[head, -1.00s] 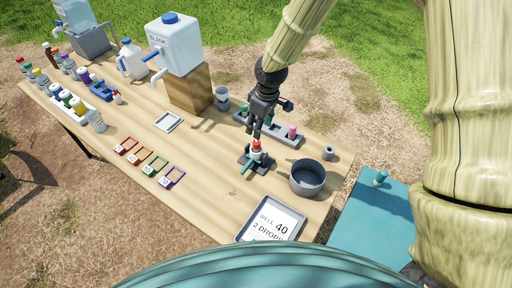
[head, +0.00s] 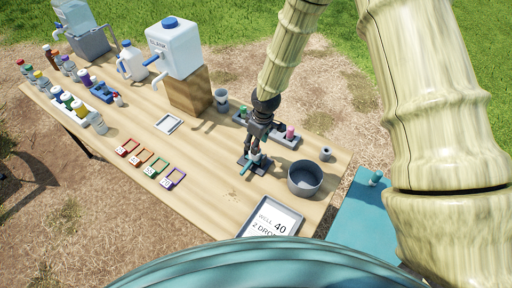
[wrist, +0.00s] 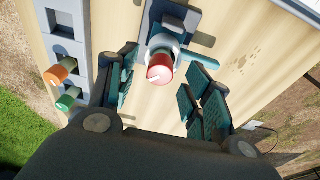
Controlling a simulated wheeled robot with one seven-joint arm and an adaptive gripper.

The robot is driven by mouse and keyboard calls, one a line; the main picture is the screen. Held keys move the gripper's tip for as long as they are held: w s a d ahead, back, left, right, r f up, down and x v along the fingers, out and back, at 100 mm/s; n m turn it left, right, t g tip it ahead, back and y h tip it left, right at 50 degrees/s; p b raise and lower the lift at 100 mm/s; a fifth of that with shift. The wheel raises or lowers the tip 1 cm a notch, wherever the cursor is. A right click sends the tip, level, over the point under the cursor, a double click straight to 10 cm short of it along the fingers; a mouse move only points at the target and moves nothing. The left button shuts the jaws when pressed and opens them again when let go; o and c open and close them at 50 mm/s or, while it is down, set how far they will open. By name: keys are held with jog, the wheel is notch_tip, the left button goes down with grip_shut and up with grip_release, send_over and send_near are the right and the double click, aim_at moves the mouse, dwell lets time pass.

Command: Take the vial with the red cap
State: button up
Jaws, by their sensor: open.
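The vial with the red cap (wrist: 160,68) stands in a small grey holder (wrist: 155,38) with a teal bar, seen from above in the wrist view. My gripper (wrist: 164,85) is open, with one finger on each side of the cap and visible gaps to both. In the head view my gripper (head: 253,153) is down at the grey holder (head: 245,169) on the table. There the fingers hide the red cap. Whether the fingers are level with the cap or above it is hard to tell.
A grey rack (head: 266,131) with green and pink caps stands just behind my gripper. A dark round pot (head: 305,180) is close on the right, and a tablet (head: 270,218) lies in front. Coloured square frames (head: 151,162) lie to the left, with bare wood between.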

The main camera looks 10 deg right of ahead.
jog(key=shift+w+a+f, duration=0.1)
jog(key=shift+a+f, duration=0.05)
jog(key=shift+f, duration=0.9)
jog(key=shift+c, duration=0.4)
jog(key=c, duration=1)
jog(key=shift+r+p, duration=0.1)
jog(key=shift+p, duration=0.2)
